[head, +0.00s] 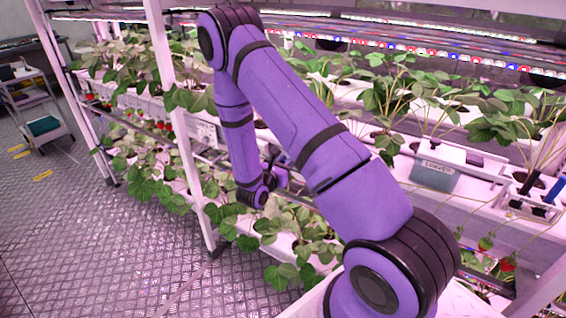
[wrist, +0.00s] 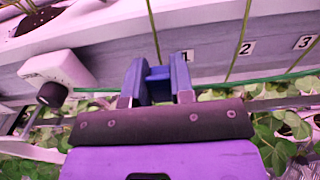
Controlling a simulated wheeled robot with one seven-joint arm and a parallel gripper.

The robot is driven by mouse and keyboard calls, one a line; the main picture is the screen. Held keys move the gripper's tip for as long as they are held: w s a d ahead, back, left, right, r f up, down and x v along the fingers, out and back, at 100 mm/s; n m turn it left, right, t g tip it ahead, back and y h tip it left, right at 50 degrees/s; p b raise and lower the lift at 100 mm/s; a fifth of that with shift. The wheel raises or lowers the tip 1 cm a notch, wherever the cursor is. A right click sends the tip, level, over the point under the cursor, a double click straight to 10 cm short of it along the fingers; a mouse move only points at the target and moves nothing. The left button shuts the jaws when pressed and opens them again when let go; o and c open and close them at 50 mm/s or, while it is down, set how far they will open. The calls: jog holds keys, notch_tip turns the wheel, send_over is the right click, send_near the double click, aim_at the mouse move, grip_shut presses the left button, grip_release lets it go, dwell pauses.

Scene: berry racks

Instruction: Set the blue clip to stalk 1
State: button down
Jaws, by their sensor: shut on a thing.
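My gripper (wrist: 157,82) shows in the wrist view, shut on the blue clip (wrist: 158,72), which sits between its fingers. Stalk 1 (wrist: 153,30) is a thin upright stem beside the label 1 (wrist: 187,56). It comes down from the top of the picture towards the clip. In the picture its lower end meets the clip's opening; I cannot tell whether it is inside the clip or behind it.
Stalk 2 (wrist: 245,25) and stalk 3 (wrist: 304,52) stand to the right. A green line (wrist: 225,84) runs across below the labels. A white block with a dark knob (wrist: 52,94) is at left. Leaves hang below. In the head view, an open aisle (head: 90,230) lies left.

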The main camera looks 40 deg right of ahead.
jog(key=c, duration=1.2)
grip_release()
jog(key=shift+c, duration=0.2)
jog(key=v, duration=1)
jog(key=shift+a, duration=0.4)
jog(key=shift+s, duration=0.15)
jog(key=s+d+r+m+g+y, duration=0.1)
jog(key=s+r+m+g, duration=0.25)
jog(key=r, duration=0.25)
jog(key=s+d+r+m+g+y, duration=0.1)
jog(key=s+r+m+g+y, duration=0.15)
jog(key=r+m, duration=0.35)
jog(key=s+r+m+g+y, duration=0.1)
jog(key=s+r+m+g, duration=0.2)
jog(key=r, duration=0.4)
jog(key=s+a+r+m+t+y, duration=0.4)
jog(key=s+r+y, duration=0.2)
jog(key=s+r, duration=0.1)
jog(key=s+a+r+m+t+y, duration=0.4)
jog(key=s+a+r+m+y, duration=0.1)
jog(key=s+r, duration=0.3)
jog(key=shift+a+r+y, duration=0.25)
jog(key=shift+r+y, duration=0.5)
